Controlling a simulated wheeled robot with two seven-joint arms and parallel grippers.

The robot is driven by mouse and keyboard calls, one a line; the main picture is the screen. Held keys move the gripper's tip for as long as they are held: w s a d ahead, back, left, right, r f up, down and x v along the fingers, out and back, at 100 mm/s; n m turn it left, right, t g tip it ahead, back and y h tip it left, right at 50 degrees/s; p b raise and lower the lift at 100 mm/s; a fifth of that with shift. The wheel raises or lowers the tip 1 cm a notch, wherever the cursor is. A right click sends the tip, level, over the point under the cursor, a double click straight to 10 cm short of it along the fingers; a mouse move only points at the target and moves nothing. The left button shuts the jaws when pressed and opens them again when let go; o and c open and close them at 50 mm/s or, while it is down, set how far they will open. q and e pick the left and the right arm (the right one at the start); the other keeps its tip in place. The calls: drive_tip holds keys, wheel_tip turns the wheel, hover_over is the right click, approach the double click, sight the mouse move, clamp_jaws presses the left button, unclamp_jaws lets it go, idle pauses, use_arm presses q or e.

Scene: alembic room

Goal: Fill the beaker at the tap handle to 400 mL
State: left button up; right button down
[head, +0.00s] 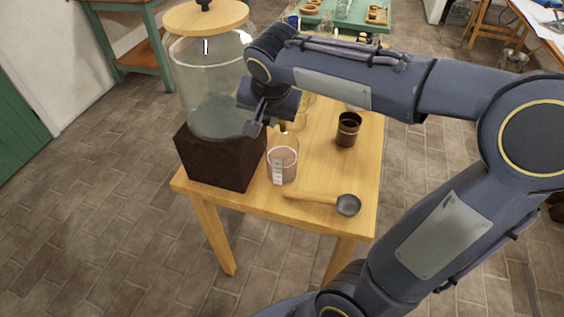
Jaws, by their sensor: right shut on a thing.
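The glass beaker (283,168) stands upright on the wooden table, in front of the large glass dispenser jar (205,95). A pale scale shows on its side, but I cannot read the level in it. A small tap spout (283,127) shows just above the beaker. My right gripper (256,127) is at the jar's lower right side, above and left of the beaker. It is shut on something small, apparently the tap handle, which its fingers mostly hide. My left gripper is not in view.
The jar has a wooden lid (206,17) and stands on a dark block (220,160). A dark cup (348,130) stands at the right. Glassware behind my wrist is partly hidden.

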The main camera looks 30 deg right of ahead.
idle(0.3)
drive_tip(key=shift+w+a+m+h, duration=0.3)
drive_tip(key=shift+w+a+m, duration=0.05)
drive_tip(key=shift+m, duration=0.55)
drive_tip(key=c, duration=1.8)
unclamp_jaws()
drive_tip(key=o, duration=0.5)
drive_tip(key=shift+w+a, duration=0.15)
drive_tip(key=shift+w, duration=0.05)
drive_tip(key=shift+s, duration=0.1)
drive_tip(key=o, duration=0.5)
drive_tip(key=shift+o, duration=0.2)
